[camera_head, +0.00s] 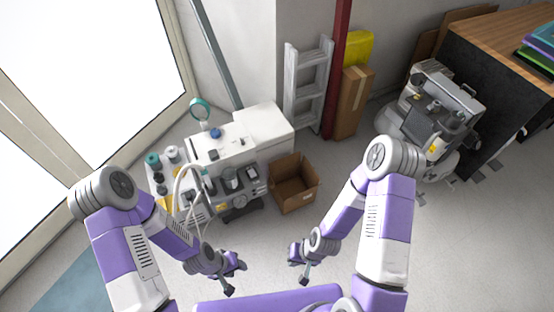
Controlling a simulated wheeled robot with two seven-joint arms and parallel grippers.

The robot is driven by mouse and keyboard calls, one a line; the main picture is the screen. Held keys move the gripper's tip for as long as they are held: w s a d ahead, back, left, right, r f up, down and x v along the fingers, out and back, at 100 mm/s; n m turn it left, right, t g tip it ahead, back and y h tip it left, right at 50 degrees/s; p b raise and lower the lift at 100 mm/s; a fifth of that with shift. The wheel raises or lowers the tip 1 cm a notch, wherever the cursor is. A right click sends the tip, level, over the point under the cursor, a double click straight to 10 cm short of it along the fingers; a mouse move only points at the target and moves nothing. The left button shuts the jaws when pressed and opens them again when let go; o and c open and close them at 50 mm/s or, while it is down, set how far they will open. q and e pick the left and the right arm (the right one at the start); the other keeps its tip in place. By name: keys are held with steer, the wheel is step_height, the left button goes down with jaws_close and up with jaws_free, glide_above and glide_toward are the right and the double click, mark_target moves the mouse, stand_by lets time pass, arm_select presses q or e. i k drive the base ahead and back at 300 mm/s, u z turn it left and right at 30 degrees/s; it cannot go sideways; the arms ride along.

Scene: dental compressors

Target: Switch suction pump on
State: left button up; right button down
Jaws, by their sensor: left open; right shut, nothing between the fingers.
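A white machine (240,135) with hoses, grey fittings and a blue knob on top stands on the floor at centre left. A second grey and white machine (430,115) with a dark box and tanks stands at the right by the desk. Neither bears a readable label, so I cannot tell for certain which is the suction pump, and no power switch can be made out. My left gripper (234,277) is open and empty, in front of the white machine and apart from it. My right gripper (299,269) is shut and empty, in front of the cardboard box.
An open cardboard box (293,188) sits just right of the white machine. A grey ladder (306,85), a dark red post (338,70) and a tall carton (352,103) stand at the back. A wooden-topped desk (505,45) is at the right.

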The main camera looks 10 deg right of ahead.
mark_target(252, 172)
steer(key=u, duration=0.05)
steer(key=i, duration=0.9)
steer(key=u, duration=0.5)
